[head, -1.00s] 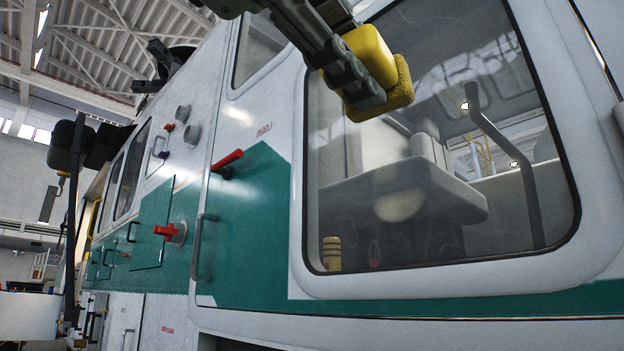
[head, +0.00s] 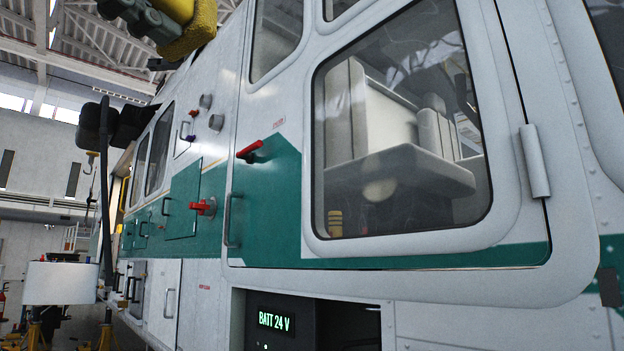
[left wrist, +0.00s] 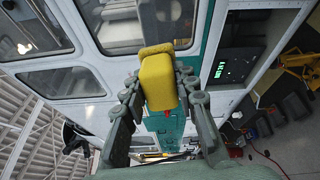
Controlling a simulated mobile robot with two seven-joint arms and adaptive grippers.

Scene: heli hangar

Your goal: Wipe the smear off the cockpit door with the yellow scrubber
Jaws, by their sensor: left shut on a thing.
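The cockpit door (head: 280,246) is white with a teal band, a large window and a red handle (head: 249,149). The yellow scrubber (head: 190,32) is at the top left of the head view, partly cut off by the frame's edge. My left gripper (head: 150,20) is shut on it. In the left wrist view the scrubber (left wrist: 158,82) sits between the two fingers, its rough pad facing away from the palm. It appears apart from the door. I cannot make out a clear smear on the door. My right gripper is not in view.
A grey hinge (head: 534,160) stands out at the door's right edge. Below the door is an open bay with a lit "BATT 24 V" display (head: 273,321). Red knobs and grab handles (head: 228,220) protrude along the fuselage. A white cylinder (head: 62,282) stands at the lower left.

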